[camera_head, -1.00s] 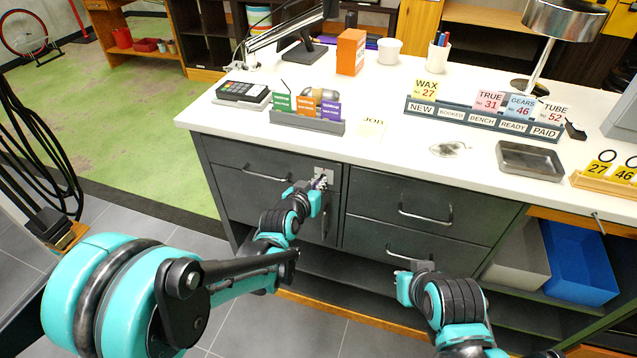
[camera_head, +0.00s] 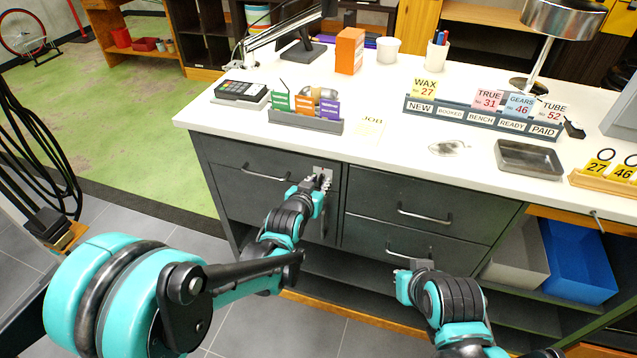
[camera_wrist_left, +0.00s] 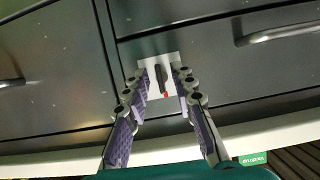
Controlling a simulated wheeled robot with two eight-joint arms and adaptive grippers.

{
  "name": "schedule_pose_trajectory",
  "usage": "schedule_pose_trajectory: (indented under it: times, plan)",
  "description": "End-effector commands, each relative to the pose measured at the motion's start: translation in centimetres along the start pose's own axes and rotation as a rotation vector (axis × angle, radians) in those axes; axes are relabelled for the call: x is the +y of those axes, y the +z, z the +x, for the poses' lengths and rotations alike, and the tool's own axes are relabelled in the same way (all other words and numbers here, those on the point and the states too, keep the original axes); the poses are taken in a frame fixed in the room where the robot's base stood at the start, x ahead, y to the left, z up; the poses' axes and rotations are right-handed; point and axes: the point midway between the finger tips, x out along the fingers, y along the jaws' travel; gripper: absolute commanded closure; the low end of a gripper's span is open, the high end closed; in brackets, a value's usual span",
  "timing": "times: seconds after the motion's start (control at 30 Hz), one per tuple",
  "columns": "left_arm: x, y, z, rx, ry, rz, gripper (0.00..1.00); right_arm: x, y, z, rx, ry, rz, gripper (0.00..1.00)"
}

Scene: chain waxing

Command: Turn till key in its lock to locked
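The till lock is a pale square plate (camera_head: 323,170) on the dark drawer front under the counter. In the left wrist view, the plate (camera_wrist_left: 153,64) carries a dark key (camera_wrist_left: 162,78) with a red mark at one end. My left gripper (camera_head: 321,183) is at the plate. In the left wrist view its two purple-padded fingers (camera_wrist_left: 163,80) stand apart on either side of the key, with a gap visible. The key is hidden by the gripper in the head view. My right gripper (camera_head: 412,266) is by the lower right drawer; its fingers are too small to read.
Drawer handles stick out at the left (camera_head: 265,174), upper right (camera_head: 425,215) and lower right (camera_head: 408,254). The white counter (camera_head: 385,150) overhangs the drawers. A card terminal (camera_head: 241,92) and card holder (camera_head: 305,122) stand above the lock. A blue bin (camera_head: 578,262) sits at the right.

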Motion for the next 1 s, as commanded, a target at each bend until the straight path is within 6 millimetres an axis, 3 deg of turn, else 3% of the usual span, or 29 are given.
schedule_pose_trajectory:
  times: [0.27,0.43,0.8,1.0]
  plan:
    - [0.0,0.0,-0.1,0.001,-0.001,-0.001,0.74,0.0,0.0,0.0,0.000,0.000,0.000,1.00]
    - [0.0,-0.1,-1.2,0.001,-0.001,-0.001,0.74,0.0,0.0,0.0,0.000,0.000,0.000,1.00]
    - [0.0,0.0,-8.3,0.001,0.000,0.000,0.74,0.0,0.0,0.0,0.000,0.000,0.000,1.00]
    - [0.0,0.0,-10.9,0.001,0.000,-0.001,0.74,0.0,0.0,0.0,0.000,0.000,0.000,1.00]
